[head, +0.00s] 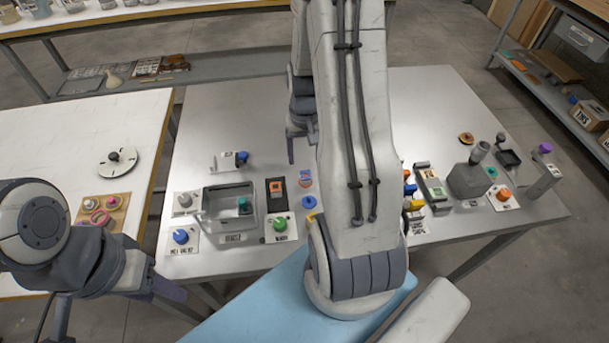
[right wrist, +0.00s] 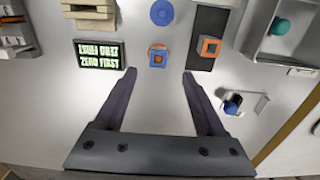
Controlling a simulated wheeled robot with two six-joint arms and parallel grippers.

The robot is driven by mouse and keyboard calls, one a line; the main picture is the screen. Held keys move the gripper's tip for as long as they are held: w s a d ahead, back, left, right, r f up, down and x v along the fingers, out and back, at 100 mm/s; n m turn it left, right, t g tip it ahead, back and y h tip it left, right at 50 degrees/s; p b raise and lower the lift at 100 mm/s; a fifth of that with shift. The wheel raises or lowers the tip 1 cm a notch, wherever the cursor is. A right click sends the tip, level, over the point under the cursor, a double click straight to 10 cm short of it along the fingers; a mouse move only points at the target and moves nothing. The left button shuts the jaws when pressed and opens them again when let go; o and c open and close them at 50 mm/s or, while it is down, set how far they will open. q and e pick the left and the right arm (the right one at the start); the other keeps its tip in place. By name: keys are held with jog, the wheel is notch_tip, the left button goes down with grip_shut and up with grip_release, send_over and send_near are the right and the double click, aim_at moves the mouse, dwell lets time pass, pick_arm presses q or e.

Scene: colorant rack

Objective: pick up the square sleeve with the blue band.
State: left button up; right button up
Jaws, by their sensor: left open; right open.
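The square sleeve with the blue band (right wrist: 158,56) stands on the grey table in the right wrist view, an orange square top with blue around it. It also shows in the head view (head: 306,177), just left of my right arm. My right gripper (right wrist: 159,73) is open and empty, with the sleeve just beyond and between its fingertips. In the head view my arm hides most of that gripper. My left gripper (head: 170,289) is low at the left by the table's front edge, only partly visible, open, with nothing seen in it.
An orange square piece (right wrist: 208,46) sits on a black panel close by. A blue round piece (right wrist: 162,12) is beyond the sleeve. A black sign (right wrist: 100,53) lies to the left. A grey tray (head: 257,217) and a knob on a bracket (right wrist: 233,104) stand nearby.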

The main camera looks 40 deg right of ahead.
aim_at(306, 176)
jog(key=f, duration=0.4)
jog(key=f+p, duration=0.1)
jog(key=f, duration=0.4)
jog(key=shift+d, duration=0.2)
grip_shut()
